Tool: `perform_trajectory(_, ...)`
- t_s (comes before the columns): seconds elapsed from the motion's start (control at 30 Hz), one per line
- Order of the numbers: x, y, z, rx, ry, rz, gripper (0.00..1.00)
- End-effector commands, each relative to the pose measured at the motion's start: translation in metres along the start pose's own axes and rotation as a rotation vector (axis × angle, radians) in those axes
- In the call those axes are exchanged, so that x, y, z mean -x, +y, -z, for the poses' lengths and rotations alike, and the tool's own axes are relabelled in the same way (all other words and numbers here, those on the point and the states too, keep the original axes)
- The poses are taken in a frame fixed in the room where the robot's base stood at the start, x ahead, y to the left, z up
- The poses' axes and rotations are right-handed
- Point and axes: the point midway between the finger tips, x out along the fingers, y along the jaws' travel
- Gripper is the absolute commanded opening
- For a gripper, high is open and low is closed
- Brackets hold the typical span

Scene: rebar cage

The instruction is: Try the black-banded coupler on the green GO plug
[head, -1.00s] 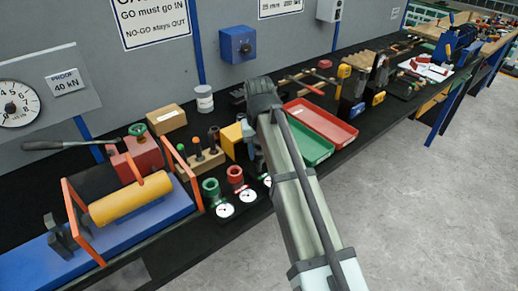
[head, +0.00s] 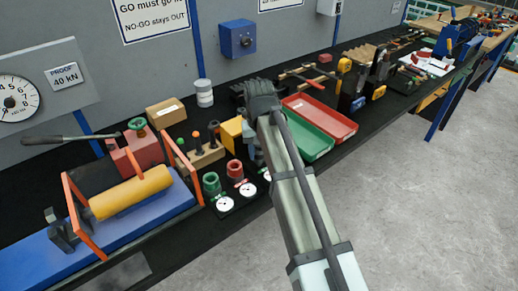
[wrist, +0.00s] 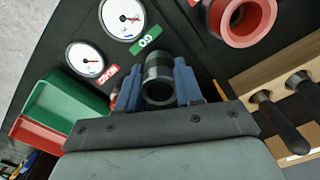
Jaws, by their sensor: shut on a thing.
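My gripper (wrist: 158,90) shows in the wrist view with its blue fingers closed on either side of a dark, hollow cylindrical coupler (wrist: 158,72). Its open end faces the camera; I cannot make out a separate black band. In the head view, my arm hides the gripper and coupler. The block's edge and dark handles (wrist: 270,105) show at the right of the wrist view. The coupler is apart from them.
A green ring (head: 211,184) and a red ring (head: 235,170) stand beside white dials (head: 224,203). A green tray (head: 312,148) and red tray (head: 325,118) lie right of my arm. An orange-framed press (head: 130,195) stands left, and a cardboard box (head: 166,112) behind.

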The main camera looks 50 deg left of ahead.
Motion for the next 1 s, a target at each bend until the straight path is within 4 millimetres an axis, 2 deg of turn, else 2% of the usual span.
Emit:
perform_trajectory(0.73, -0.018, 0.0, 0.0, 0.0, 0.001, 0.0, 0.0)
perform_trajectory(0.77, -0.017, 0.0, 0.0, 0.0, 0.001, 0.0, 0.38)
perform_trajectory(1.0, -0.017, 0.0, 0.0, 0.0, 0.001, 0.0, 0.61)
